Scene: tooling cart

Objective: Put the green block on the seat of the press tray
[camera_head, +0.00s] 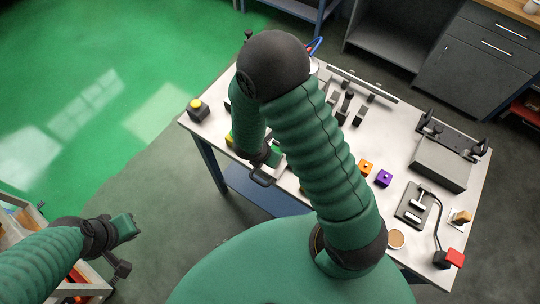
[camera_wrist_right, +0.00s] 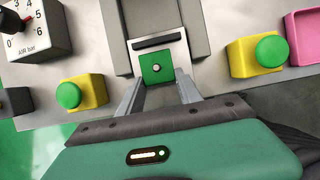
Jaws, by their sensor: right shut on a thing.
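The green block (camera_wrist_right: 157,68), with a pale round stud on its face, is between the two fingers of my right gripper (camera_wrist_right: 160,84), which is shut on it. The block lies over a light grey fixture (camera_wrist_right: 179,50) with a dark slot, apparently the press tray; I cannot tell whether the block touches it. In the head view my right gripper (camera_head: 264,172) is low at the table's near left edge, and the block cannot be made out there. My left gripper (camera_head: 125,235) is off the table at lower left; its fingers are unclear.
In the wrist view, yellow boxes with green buttons stand at left (camera_wrist_right: 82,93) and right (camera_wrist_right: 258,56), with a gauge (camera_wrist_right: 30,28) and a pink object (camera_wrist_right: 303,38). In the head view, orange (camera_head: 365,166) and purple (camera_head: 383,178) blocks stand on the white table (camera_head: 330,240).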

